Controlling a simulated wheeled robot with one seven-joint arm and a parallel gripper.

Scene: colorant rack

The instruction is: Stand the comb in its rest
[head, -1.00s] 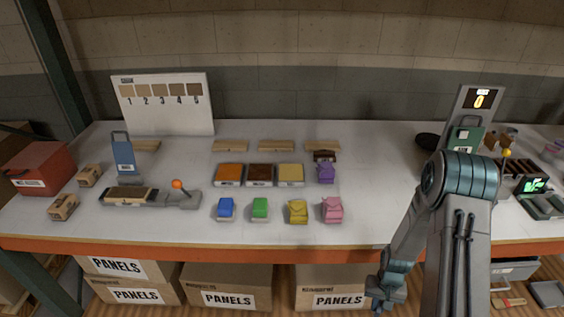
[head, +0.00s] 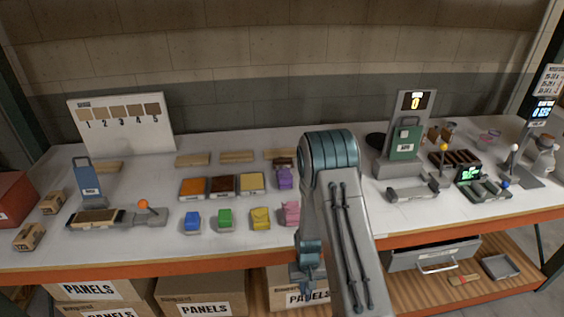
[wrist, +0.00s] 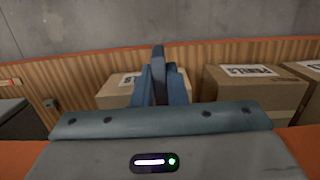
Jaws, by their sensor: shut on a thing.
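My gripper (head: 306,284) hangs low in front of the table's front edge in the head view, partly hidden by my own arm. In the wrist view its blue fingers (wrist: 160,88) are shut on a narrow dark piece (wrist: 158,58) that sticks up between them. Its shape is too little shown to be sure that it is the comb. No other comb can be made out. I cannot tell which fixture is its rest; a low grey cradle (head: 413,189) stands empty on the table right of my arm.
A green tag stand (head: 404,140) and a dark slotted rack (head: 456,160) stand at the right. Coloured pouches and trays fill the middle, near a lever unit (head: 100,217). Below are boxes (head: 205,299), a drawer (head: 432,256) and a brush (head: 463,279) on the shelf.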

